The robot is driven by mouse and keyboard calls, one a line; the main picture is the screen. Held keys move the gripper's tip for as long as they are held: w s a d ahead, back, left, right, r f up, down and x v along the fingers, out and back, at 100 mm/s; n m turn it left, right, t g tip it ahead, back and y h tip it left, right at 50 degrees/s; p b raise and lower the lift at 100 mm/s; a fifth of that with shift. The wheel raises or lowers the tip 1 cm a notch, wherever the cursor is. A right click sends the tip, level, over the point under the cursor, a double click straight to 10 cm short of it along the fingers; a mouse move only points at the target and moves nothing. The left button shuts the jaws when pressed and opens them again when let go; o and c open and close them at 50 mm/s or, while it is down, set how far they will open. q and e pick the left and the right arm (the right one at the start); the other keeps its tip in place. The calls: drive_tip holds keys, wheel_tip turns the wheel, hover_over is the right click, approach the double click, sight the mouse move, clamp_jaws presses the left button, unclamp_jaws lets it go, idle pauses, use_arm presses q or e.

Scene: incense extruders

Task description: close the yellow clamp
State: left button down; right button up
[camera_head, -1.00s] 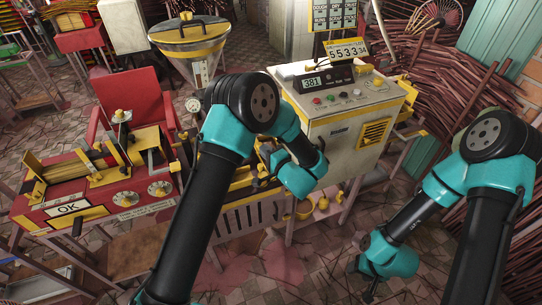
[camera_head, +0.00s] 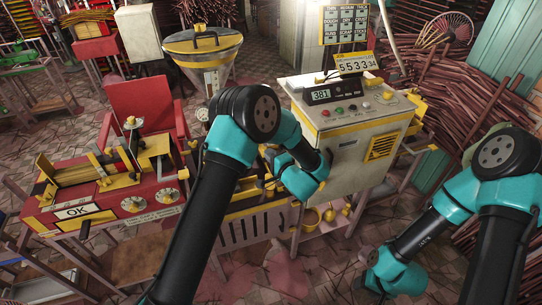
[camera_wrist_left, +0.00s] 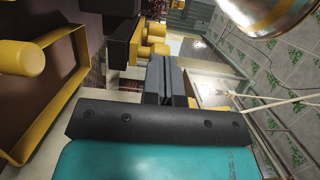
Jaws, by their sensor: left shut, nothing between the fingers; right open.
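My left gripper (camera_wrist_left: 166,80) shows in the left wrist view as two dark fingers pressed together, shut and empty. Just beyond its tips are yellow rounded knobs and a yellow block (camera_wrist_left: 150,45) fixed to a dark bar; I cannot tell for sure whether these are the yellow clamp. In the head view my left arm's teal wrist hangs in front of the machine, and its fingers are hidden. Small yellow fittings (camera_head: 262,183) show beside that wrist. My right gripper (camera_head: 372,272) hangs low at the bottom right, open, over the floor and away from the machine.
A white control cabinet (camera_head: 345,165) with a display stands right of my left wrist. A hopper (camera_head: 203,42) stands behind. A red bench (camera_head: 105,208) with yellow fittings is at left. In the wrist view a yellow-rimmed tray (camera_wrist_left: 52,105) is left and a shiny round vessel (camera_wrist_left: 262,15) upper right.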

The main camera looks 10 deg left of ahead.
use_arm(q)
drive_tip(key=shift+w+a+r, duration=0.15)
drive_tip(key=shift+w, duration=0.15)
drive_tip(key=v, duration=1.4)
drive_tip(key=shift+s, duration=0.35)
